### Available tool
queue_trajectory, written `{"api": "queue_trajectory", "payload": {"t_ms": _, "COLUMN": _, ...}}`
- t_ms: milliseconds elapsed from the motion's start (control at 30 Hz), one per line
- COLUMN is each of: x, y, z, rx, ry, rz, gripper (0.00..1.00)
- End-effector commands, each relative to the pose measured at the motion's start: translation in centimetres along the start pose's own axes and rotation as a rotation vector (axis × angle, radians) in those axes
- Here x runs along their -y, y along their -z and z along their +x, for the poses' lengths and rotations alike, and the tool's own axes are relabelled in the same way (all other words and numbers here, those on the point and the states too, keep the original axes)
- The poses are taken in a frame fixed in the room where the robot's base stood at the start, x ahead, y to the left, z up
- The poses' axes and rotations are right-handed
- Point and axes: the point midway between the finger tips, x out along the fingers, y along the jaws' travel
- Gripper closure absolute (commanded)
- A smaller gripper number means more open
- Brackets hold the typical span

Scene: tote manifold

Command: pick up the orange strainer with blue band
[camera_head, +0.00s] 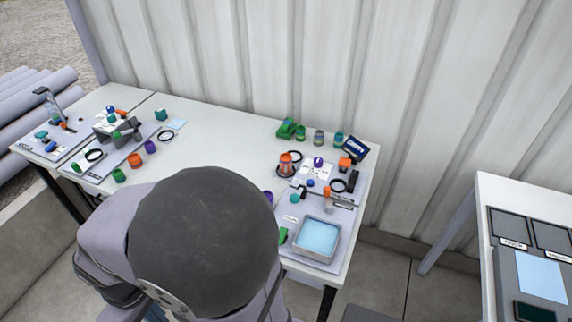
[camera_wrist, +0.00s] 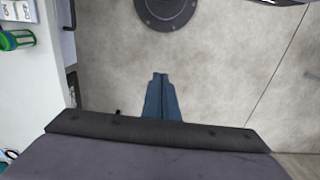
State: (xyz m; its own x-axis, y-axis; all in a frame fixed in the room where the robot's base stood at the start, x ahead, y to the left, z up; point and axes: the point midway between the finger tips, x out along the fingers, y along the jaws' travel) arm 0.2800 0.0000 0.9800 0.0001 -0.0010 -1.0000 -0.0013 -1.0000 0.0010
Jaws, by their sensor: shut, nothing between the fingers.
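An orange upright piece (camera_head: 286,160) stands within a dark ring at the right part of the long table in the head view. It may be the orange strainer, but its band is too small to make out. Another orange piece (camera_head: 135,160) stands at the table's left part, with no blue band that I can see. In the wrist view my gripper (camera_wrist: 160,75) is shut and empty, over bare floor beside the table. The strainer is not seen in the wrist view. In the head view my own arm hides the gripper and the table's front middle.
Several green and banded pieces (camera_head: 319,138) stand along the table's back right. A tray of blue liquid (camera_head: 317,237) sits at the front right. The table's middle back (camera_head: 225,140) is clear. A green piece (camera_wrist: 14,40) lies near the table edge in the wrist view.

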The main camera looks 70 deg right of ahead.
Motion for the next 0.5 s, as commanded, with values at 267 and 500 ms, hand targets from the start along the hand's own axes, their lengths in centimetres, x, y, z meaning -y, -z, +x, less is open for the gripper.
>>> {"api": "queue_trajectory", "payload": {"t_ms": 267, "x": 0.00, "y": 0.00, "z": 0.00, "rx": 0.000, "ry": 0.000, "rz": 0.000, "gripper": 0.43}}
{"api": "queue_trajectory", "payload": {"t_ms": 500, "x": -0.01, "y": 0.00, "z": 0.01, "rx": 0.000, "ry": 0.000, "rz": 0.000, "gripper": 0.43}}
